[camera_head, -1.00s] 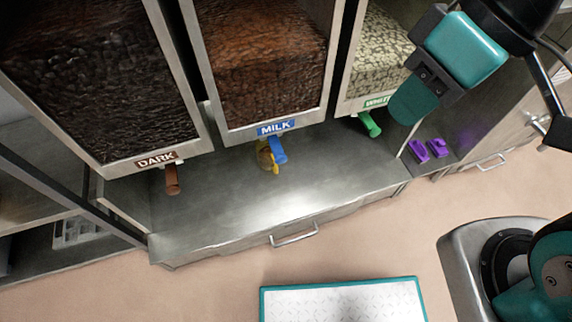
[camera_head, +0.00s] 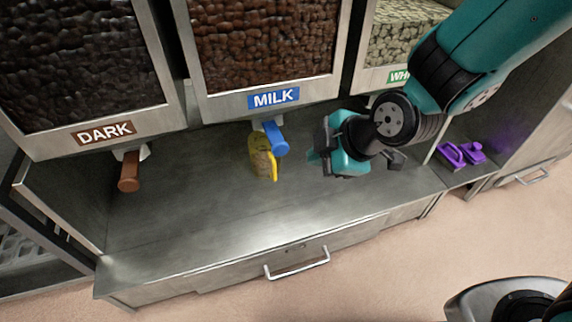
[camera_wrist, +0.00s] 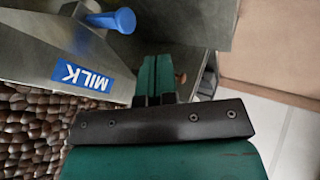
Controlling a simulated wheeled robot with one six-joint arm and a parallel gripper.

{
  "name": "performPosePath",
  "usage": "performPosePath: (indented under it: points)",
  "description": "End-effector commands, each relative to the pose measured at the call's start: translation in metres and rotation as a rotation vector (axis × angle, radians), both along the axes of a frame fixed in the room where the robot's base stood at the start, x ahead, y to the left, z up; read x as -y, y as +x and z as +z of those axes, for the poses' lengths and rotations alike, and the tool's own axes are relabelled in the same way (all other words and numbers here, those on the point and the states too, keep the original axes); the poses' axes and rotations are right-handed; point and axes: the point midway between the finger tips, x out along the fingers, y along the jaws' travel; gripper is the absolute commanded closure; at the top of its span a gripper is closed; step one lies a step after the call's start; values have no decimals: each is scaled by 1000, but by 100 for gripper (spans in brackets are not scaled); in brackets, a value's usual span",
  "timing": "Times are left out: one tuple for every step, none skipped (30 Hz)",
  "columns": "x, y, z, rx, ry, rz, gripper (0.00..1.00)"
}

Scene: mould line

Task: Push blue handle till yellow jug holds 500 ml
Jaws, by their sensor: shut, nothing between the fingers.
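The blue handle (camera_head: 275,139) hangs under the MILK bin (camera_head: 268,98) in the head view. It also shows in the wrist view (camera_wrist: 122,20), at upper left. The yellow jug (camera_head: 262,156) stands on the steel counter just below the blue handle; its fill level is too small to read. My gripper (camera_head: 316,157) is shut and empty, a short way right of the handle and jug, apart from both. In the wrist view the closed fingers (camera_wrist: 160,75) point up the picture. The jug is not visible in the wrist view.
The DARK bin with its brown handle (camera_head: 130,171) is at left. The bin with the green label (camera_head: 399,75) is partly behind my arm. Purple objects (camera_head: 462,153) lie at right. The steel counter (camera_head: 200,215) is clear in front of the jug.

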Motion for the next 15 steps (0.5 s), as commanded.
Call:
performPosePath:
  points:
    - [0, 0, 1, 1, 0, 0, 100]
    - [0, 0, 1, 1, 0, 0, 100]
    - [0, 0, 2, 0, 0, 0, 100]
    - [0, 0, 2, 0, 0, 0, 100]
    - [0, 0, 2, 0, 0, -1, 100]
    - [0, 0, 2, 0, 0, -1, 100]
    - [0, 0, 1, 0, 0, -1, 100]
    - [0, 0, 1, 0, 0, -1, 100]
    - [-1, 1, -1, -1, 0, 0, 100]
    - [-2, 2, -3, -1, 0, 0, 100]
    - [-3, 2, -5, -1, 0, 0, 100]
    - [-5, 4, -9, -2, 0, 0, 100]
    - [-7, 5, -13, -3, 1, 0, 100]
    - [-9, 7, -17, -3, 1, 0, 100]
    - [-13, 10, -24, -3, 1, 1, 100]
